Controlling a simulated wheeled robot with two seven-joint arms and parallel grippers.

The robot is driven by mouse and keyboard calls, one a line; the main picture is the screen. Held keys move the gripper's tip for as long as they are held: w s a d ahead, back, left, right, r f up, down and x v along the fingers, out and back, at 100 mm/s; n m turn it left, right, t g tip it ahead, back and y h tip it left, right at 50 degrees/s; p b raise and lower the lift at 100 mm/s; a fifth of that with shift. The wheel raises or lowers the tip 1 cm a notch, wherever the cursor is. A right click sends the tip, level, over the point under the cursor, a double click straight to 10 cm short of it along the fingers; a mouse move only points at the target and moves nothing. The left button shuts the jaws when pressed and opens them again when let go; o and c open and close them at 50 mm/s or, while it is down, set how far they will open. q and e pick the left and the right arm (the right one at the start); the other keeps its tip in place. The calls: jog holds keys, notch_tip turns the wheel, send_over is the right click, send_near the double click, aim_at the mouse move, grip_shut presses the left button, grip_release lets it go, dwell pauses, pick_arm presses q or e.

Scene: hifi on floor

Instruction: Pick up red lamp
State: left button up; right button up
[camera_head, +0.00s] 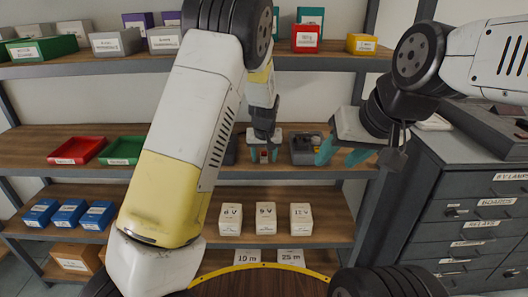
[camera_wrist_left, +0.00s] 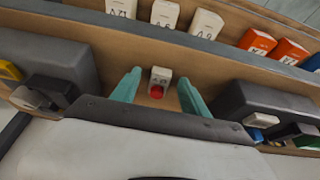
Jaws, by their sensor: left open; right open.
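The red lamp (camera_wrist_left: 157,91) is a small pale block with a round red cap, on the wooden middle shelf. In the left wrist view it sits between the two teal fingers of my left gripper (camera_wrist_left: 159,77), with a gap on each side. In the head view my left gripper (camera_head: 263,152) reaches down to the shelf with fingers apart, and the lamp's red (camera_head: 264,155) shows small between them. My right gripper (camera_head: 341,153) is open and empty, to the right in front of the same shelf.
Grey bins stand on both sides of the lamp, one right (camera_head: 305,149). Red (camera_head: 77,150) and green (camera_head: 122,150) trays lie left on that shelf. White boxes (camera_head: 265,218) stand on the shelf below. A grey drawer cabinet (camera_head: 470,205) stands at right.

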pick_arm(q)
grip_shut()
jog(key=shift+r, duration=0.1)
